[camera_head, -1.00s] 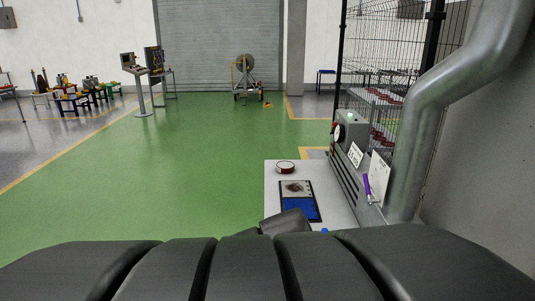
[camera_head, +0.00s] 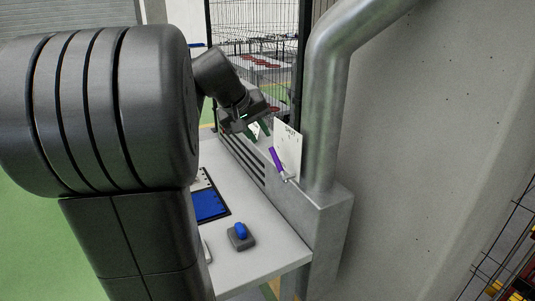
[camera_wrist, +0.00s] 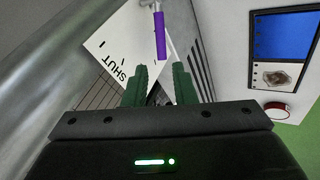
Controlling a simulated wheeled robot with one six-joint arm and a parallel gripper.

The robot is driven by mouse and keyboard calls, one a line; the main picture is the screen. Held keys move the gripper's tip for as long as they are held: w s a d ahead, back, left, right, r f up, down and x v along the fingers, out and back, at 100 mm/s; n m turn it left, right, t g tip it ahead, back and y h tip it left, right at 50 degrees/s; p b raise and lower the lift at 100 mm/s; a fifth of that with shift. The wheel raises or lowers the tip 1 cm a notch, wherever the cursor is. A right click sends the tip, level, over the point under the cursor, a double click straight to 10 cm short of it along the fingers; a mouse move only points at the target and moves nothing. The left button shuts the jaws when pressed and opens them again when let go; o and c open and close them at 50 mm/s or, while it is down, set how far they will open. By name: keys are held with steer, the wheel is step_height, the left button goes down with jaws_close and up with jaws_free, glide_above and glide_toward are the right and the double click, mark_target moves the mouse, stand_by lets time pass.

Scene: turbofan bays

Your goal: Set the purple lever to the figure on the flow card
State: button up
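The purple lever (camera_head: 276,160) is on the grey housing in front of a white plate (camera_head: 289,145). Its handle leans up and left from a metal pivot in the head view. The wrist view shows the lever (camera_wrist: 160,36) and the plate (camera_wrist: 113,48), with marks and the word SHUT. My gripper (camera_head: 257,129) is beside the plate, with its green fingers apart. In the wrist view my gripper (camera_wrist: 159,80) is open and empty, apart from the lever. A small white card (camera_head: 255,131) is mostly hidden behind my gripper, its writing unreadable.
A white bench (camera_head: 244,268) carries a blue-topped device (camera_head: 240,236) and a blue tray (camera_head: 209,205). A thick metal pipe (camera_head: 325,110) and concrete wall (camera_head: 430,140) stand right of the lever. A red-rimmed round item (camera_wrist: 278,112) lies on the bench.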

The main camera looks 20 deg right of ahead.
mark_target(274, 156)
steer(key=x, duration=1.1)
steer(key=shift+w+d+f+p, duration=0.1)
steer(key=shift+f+p, duration=0.2)
steer(key=shift+c, duration=0.4)
jaws_close()
